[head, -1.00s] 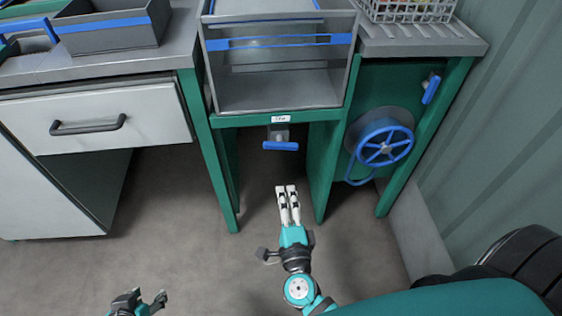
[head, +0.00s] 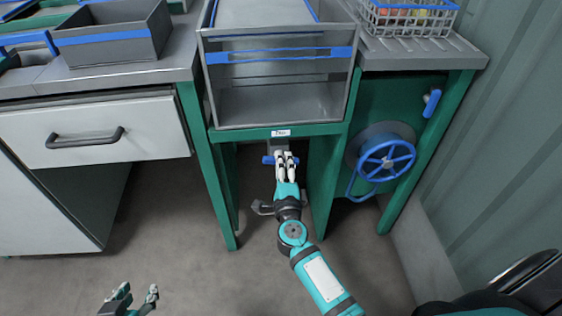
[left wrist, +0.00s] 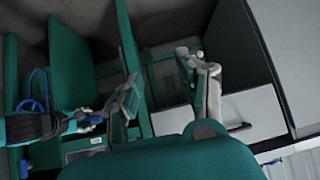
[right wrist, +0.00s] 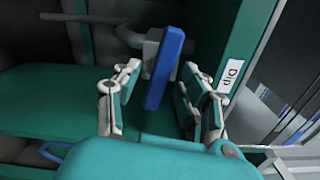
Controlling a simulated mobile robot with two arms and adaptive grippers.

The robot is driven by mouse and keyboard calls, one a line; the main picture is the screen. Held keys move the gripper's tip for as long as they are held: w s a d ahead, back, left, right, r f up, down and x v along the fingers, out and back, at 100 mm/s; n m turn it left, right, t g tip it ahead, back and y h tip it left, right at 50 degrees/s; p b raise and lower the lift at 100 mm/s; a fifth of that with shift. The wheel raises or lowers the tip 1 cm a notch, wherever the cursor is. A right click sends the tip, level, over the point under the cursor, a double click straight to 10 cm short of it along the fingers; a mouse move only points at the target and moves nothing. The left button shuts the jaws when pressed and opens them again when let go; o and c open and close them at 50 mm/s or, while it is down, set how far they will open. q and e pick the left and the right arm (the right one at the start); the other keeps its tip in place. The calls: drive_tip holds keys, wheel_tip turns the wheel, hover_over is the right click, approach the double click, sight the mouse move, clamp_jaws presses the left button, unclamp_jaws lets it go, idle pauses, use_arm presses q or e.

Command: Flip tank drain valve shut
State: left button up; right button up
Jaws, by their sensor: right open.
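The drain valve has a blue lever handle (right wrist: 164,68) on a grey body (right wrist: 151,50), below the tank (head: 280,105) and its "Dip" label (right wrist: 231,75). In the head view the lever (head: 267,160) lies crosswise, partly hidden by my right gripper (head: 286,155). In the right wrist view my right gripper (right wrist: 161,80) is open, its two fingers on either side of the lever, with gaps showing. My left gripper (head: 138,292) is low at the left in the head view, fingers apart and empty, away from the valve.
Green legs and panels (head: 325,180) flank the space under the tank. To the right are a blue handwheel (head: 387,160) and another blue lever (head: 432,102). A white drawer cabinet (head: 95,135) stands left. A wire basket (head: 408,18) sits on the right counter.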

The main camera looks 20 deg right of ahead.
drive_tip(key=shift+x, duration=1.1)
clamp_jaws()
